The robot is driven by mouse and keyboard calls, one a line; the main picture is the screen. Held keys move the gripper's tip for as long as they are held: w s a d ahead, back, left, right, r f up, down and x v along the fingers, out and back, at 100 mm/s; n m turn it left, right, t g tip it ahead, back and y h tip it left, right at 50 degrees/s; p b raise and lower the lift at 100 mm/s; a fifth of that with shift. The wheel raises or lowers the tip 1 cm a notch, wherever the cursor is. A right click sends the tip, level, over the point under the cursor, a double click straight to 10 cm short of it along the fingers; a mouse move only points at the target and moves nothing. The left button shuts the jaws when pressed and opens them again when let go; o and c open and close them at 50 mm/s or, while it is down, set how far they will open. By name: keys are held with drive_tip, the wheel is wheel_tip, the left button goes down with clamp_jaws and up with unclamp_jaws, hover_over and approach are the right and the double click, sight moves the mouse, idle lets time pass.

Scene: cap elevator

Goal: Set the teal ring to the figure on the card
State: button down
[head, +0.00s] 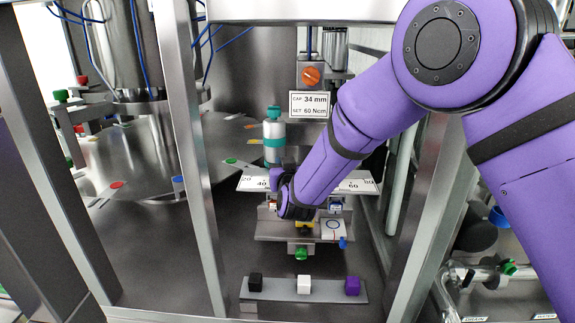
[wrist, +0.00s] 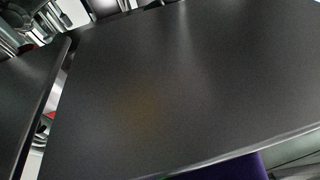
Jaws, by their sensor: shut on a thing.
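The card (head: 310,105) reads CAP 34 mm and SET 60 Ncm. My gripper (head: 280,197) is in front of the plate's middle, below the cylinder. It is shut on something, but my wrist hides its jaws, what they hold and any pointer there. The wrist view shows mostly a close dark surface (wrist: 170,85).
An orange knob (head: 311,75) sits above the card. Below my gripper are a green knob (head: 301,253) and a rail with black (head: 255,281), white (head: 304,284) and purple (head: 352,285) blocks. Metal posts (head: 187,130) stand left. A round table (head: 160,155) is behind them.

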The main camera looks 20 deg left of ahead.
drive_tip(key=shift+s+a+r+m+t+h, duration=0.1)
drive_tip(key=shift+a+m+t+h, duration=0.15)
drive_tip(key=shift+m+h, duration=0.5)
drive_tip(key=shift+s+a+m+t+h, duration=0.15)
drive_tip(key=shift+m+t+h, duration=0.25)
drive_tip(key=shift+h, duration=0.6)
drive_tip(key=shift+s+a+r+m+t+h, duration=0.1)
drive_tip(key=shift+a+m+t+h, duration=0.1)
drive_tip(key=shift+m+h, duration=0.55)
drive_tip(key=c, duration=1)
unclamp_jaws()
drive_tip(key=shift+w+d+f, duration=0.1)
drive_tip(key=shift+c, duration=0.2)
drive_tip(key=shift+o, duration=0.4)
drive_tip(key=shift+s+f, duration=0.1)
drive_tip(key=shift+s, duration=0.45)
drive_tip(key=s+d, duration=0.1)
drive_tip(key=s, duration=0.9)
drive_tip(key=shift+d, duration=0.15)
drive_tip(key=shift+w, duration=0.1)
